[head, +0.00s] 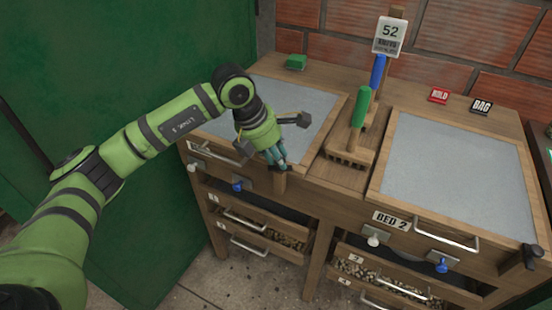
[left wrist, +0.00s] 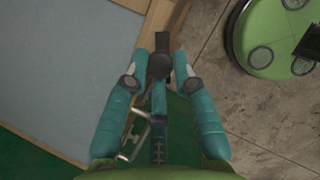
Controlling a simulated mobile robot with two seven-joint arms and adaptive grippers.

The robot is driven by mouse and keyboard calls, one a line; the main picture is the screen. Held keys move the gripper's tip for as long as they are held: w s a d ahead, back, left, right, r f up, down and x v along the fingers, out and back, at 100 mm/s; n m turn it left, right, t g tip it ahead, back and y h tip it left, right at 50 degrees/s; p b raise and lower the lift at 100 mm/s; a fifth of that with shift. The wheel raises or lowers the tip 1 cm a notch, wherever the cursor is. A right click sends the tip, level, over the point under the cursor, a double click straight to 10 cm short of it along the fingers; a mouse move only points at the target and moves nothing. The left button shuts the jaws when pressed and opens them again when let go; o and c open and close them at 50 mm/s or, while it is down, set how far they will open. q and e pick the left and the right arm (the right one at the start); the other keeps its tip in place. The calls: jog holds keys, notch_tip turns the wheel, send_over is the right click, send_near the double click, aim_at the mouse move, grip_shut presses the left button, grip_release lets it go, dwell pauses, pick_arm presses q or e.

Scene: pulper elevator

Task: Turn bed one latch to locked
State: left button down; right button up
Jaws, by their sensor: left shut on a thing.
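Bed one is the left grey-topped bed (head: 312,107) in the wooden bench. Its latch is a small dark piece at the front right corner, mostly hidden by my fingers in the head view. In the left wrist view the dark latch (left wrist: 160,66) sits between my teal fingertips at the bed's wooden edge. My left gripper (head: 277,160) reaches down from above and is shut on it; it also shows in the left wrist view (left wrist: 160,58). The bed two latch (head: 531,256) is a dark knob at that bed's front right corner. My right gripper is out of view.
Bed two (head: 455,170) lies to the right. Metal drawer handles (head: 222,151) and blue knobs stick out in front. A green panel (head: 130,60) stands at left.

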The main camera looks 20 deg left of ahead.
pick_arm(q)
jog(key=n+b, duration=0.1)
jog(key=n, duration=0.1)
jog(key=n+t+y+b, duration=0.1)
jog(key=n+b, duration=0.1)
jog(key=shift+d+n, duration=0.2)
jog(key=shift+n, duration=0.1)
jog(key=n+y+b, duration=0.1)
jog(key=n, duration=0.1)
jog(key=n+y+b, duration=0.1)
jog(key=n+b, duration=0.1)
jog(key=n, duration=0.1)
jog(key=shift+d+t, duration=0.2)
jog(key=shift+t, duration=0.1)
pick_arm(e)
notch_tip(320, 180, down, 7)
pick_arm(q)
jog(key=n+b, duration=0.1)
jog(key=n+y, duration=0.1)
jog(key=shift+r+n+b, duration=0.2)
jog(key=shift+n+b, duration=0.2)
jog(key=shift+y, duration=0.3)
jog(key=shift+n, duration=0.3)
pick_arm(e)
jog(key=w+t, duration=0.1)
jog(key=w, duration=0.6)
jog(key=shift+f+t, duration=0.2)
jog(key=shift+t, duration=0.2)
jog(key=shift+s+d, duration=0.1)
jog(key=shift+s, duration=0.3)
